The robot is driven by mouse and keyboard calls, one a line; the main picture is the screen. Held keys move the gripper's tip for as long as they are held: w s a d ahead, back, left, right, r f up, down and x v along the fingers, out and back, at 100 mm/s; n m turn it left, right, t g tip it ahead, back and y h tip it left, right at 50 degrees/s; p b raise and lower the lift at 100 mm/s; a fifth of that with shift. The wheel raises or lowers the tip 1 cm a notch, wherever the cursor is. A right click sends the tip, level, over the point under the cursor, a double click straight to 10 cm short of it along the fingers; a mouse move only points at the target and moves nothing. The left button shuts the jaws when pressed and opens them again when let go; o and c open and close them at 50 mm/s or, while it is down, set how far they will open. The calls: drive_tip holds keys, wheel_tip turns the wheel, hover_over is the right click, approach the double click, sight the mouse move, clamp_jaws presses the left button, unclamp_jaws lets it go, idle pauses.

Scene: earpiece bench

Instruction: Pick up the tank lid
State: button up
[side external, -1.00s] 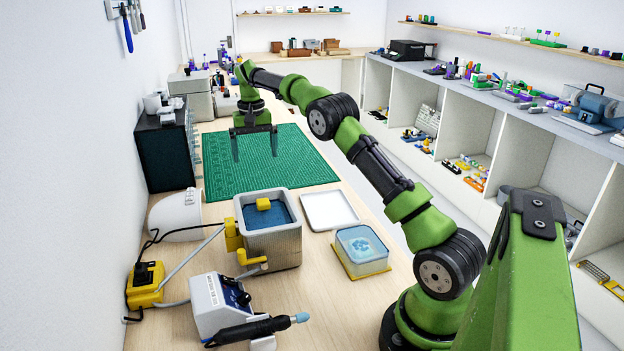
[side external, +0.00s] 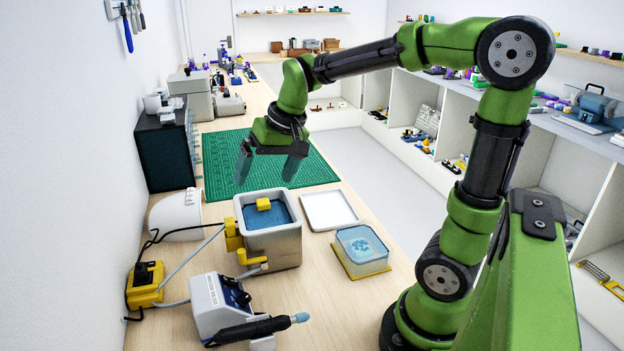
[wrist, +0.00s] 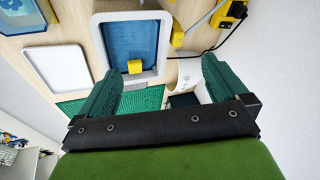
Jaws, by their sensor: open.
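The grey-white tank (side external: 273,243) stands open-topped on the bench, with a blue surface (side external: 268,217) inside its rim. A yellow block (side external: 263,204) sits at the far edge of that surface; it also shows in the wrist view (wrist: 134,67). A flat white rimmed panel (side external: 329,210) lies just right of the tank and shows at the left in the wrist view (wrist: 56,68). I cannot tell for certain which piece is the tank lid. My gripper (side external: 266,181) is open and empty, above and behind the tank; its fingers (wrist: 160,75) frame the yellow block from a distance.
A white dome (side external: 175,216), a yellow cabled unit (side external: 146,285) and a white device (side external: 220,305) with a dark tool stand left and in front. The green mat (side external: 220,165) is clear.

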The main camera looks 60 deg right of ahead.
drive_tip(key=s+a+n+t, duration=0.1)
drive_tip(key=s+a+t, duration=0.1)
drive_tip(key=s+a, duration=0.4)
drive_tip(key=s, duration=0.4)
drive_tip(key=shift+s+a+f+n+y, duration=0.2)
drive_tip(key=shift+s+f+n+y, duration=0.1)
drive_tip(key=shift+s+f+y, duration=0.1)
drive_tip(key=shift+s+a+r+t, duration=0.45)
drive_tip(key=shift+s+r, duration=0.1)
drive_tip(key=shift+s, duration=0.1)
drive_tip(key=shift+c, duration=0.8)
drive_tip(key=shift+r+n, duration=0.2)
drive_tip(key=shift+n, duration=0.1)
drive_tip(key=shift+c, duration=1.1)
drive_tip(key=shift+a, duration=0.1)
drive_tip(key=c, duration=0.4)
